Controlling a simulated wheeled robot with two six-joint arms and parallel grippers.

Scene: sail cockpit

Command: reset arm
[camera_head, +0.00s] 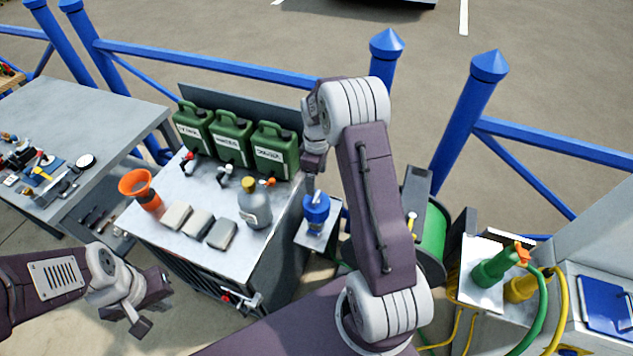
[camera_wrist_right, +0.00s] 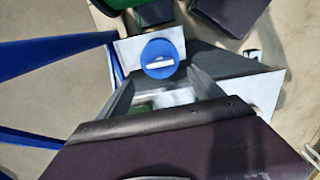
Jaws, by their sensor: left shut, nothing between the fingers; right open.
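My right arm reaches up and across the middle of the head view, and its gripper (camera_head: 311,188) points down just above a blue round-topped object (camera_head: 316,208) on a small pale platform (camera_head: 313,238). In the right wrist view the fingers (camera_wrist_right: 160,82) are spread with nothing held between them. The blue round object with a white bar on top (camera_wrist_right: 160,62) lies just past the fingertips. Whether they touch it cannot be told. My left gripper (camera_head: 141,322) is shut and empty at the lower left, over the ground and clear of the workbench.
A metal workbench (camera_head: 190,245) holds green canisters (camera_head: 232,138), an orange funnel (camera_head: 141,189), grey blocks (camera_head: 199,222) and a grey bottle (camera_head: 254,205). A tool table (camera_head: 100,115) stands left. Blue railings (camera_head: 215,62) run behind. A green hose reel (camera_head: 432,235) stands right of my right arm.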

